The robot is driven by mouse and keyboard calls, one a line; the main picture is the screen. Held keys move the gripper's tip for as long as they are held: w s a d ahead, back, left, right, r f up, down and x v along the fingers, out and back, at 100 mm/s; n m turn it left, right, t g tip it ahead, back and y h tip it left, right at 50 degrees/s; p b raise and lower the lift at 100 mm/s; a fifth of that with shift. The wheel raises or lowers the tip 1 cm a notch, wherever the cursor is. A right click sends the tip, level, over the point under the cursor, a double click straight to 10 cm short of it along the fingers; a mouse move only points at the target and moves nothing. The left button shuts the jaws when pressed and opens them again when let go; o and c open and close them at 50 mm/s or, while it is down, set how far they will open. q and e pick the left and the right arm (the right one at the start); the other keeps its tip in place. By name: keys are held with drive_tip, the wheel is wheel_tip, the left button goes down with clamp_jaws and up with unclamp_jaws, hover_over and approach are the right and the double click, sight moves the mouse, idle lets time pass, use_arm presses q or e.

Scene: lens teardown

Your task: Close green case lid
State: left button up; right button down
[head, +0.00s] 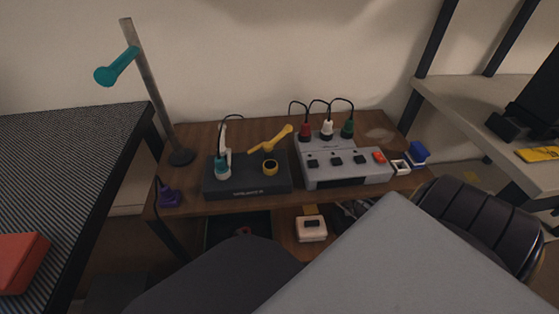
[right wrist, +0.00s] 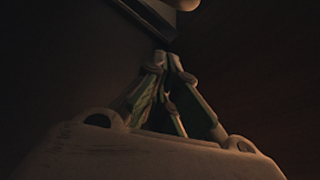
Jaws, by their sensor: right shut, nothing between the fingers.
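A dark, greenish open-topped box (head: 215,232), partly hidden, sits on the lower level under the wooden desk in the head view. I cannot tell for certain that it is the green case, and no lid can be made out clearly. A small red thing shows in or in front of it. My right gripper (right wrist: 168,64) shows in the right wrist view with its fingers together and nothing between them. The surroundings there are very dark, with a dark edge just past the fingertips. My right gripper is hidden in the head view. My left gripper is not in view.
The wooden desk (head: 202,200) bears a dark station (head: 245,185) and a grey station (head: 345,173). A small pale box (head: 311,230) lies on the lower level. A lamp (head: 150,85) stands at the desk's left. A red box (head: 20,260) lies on the left table.

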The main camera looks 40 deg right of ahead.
drive_tip(key=shift+s+a+f+b, duration=0.35)
drive_tip(key=shift+s+a+b, duration=0.15)
drive_tip(key=shift+a, duration=0.2)
drive_tip(key=shift+s+a+f+b, duration=0.4)
drive_tip(key=shift+s+a, duration=0.1)
drive_tip(key=shift+a, duration=0.2)
drive_tip(key=shift+s+a, duration=0.15)
drive_tip(key=shift+s, duration=0.05)
